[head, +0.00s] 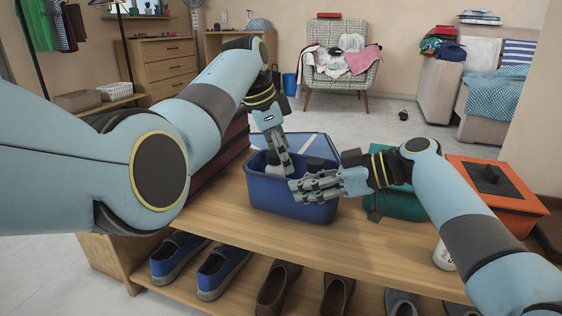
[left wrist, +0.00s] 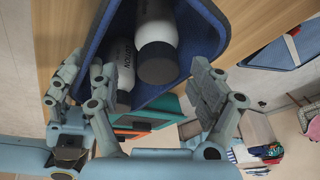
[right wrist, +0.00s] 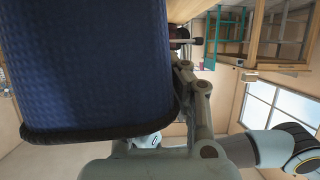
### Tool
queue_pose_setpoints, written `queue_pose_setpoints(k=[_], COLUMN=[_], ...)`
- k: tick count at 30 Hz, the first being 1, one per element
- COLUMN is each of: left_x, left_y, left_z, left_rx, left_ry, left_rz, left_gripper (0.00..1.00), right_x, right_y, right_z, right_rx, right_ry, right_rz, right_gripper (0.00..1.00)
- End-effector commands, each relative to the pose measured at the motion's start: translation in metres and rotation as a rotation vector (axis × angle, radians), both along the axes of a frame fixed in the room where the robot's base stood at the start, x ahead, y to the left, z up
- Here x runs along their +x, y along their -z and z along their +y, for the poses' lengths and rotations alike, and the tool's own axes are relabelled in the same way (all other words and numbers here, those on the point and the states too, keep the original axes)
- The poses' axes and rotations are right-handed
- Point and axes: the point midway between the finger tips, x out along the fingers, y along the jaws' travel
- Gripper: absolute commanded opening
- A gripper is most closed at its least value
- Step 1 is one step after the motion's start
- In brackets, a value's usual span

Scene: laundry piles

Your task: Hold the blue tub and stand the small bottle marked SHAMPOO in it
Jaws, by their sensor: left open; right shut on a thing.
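The blue tub (head: 285,201) stands on the wooden bench. My right gripper (head: 305,187) is shut on its right-hand wall; the right wrist view shows the tub's textured side (right wrist: 95,65) close up. My left gripper (head: 284,168) points down over the tub. In the left wrist view (left wrist: 155,88) its fingers are apart and empty. Two white bottles with dark caps are in the tub: one with lettering ending like "TION" (left wrist: 124,62), the other (left wrist: 155,30) with no readable marking. A white bottle (head: 443,255) with partly hidden lettering is on the bench beside my right forearm.
A green box (head: 398,205) and an orange box (head: 510,193) with a dark panel stand right of the tub. A blue-framed flat item (head: 312,142) lies behind it. Shoes (head: 222,268) line the shelf below. Bare bench (head: 235,217) shows in front.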

Motion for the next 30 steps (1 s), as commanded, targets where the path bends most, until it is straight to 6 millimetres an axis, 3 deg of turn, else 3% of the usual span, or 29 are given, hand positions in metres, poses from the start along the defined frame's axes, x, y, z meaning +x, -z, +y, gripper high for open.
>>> queue_pose_setpoints(k=[15, 27, 28, 30], left_x=[-0.002, -0.002, -0.002, -0.002], left_y=[-0.029, -0.03, -0.03, -0.03], left_z=[0.0, 0.0, 0.0, 0.0], left_rx=[0.001, 0.0, 0.0, 0.0], left_ry=[0.002, 0.002, 0.002, 0.002], left_rz=[0.006, 0.007, 0.007, 0.007], left_gripper=[0.81, 0.81, 0.81, 0.81], right_x=[-0.001, 0.0, 0.0, 0.0], right_y=[0.003, 0.002, 0.002, 0.002], right_z=[0.0, 0.0, 0.0, 0.0], right_rx=[-0.003, -0.002, -0.002, -0.002], right_ry=[0.001, 0.001, 0.001, 0.001], right_rz=[0.005, 0.003, 0.003, 0.002], right_gripper=[0.0, 0.0, 0.11, 0.2])
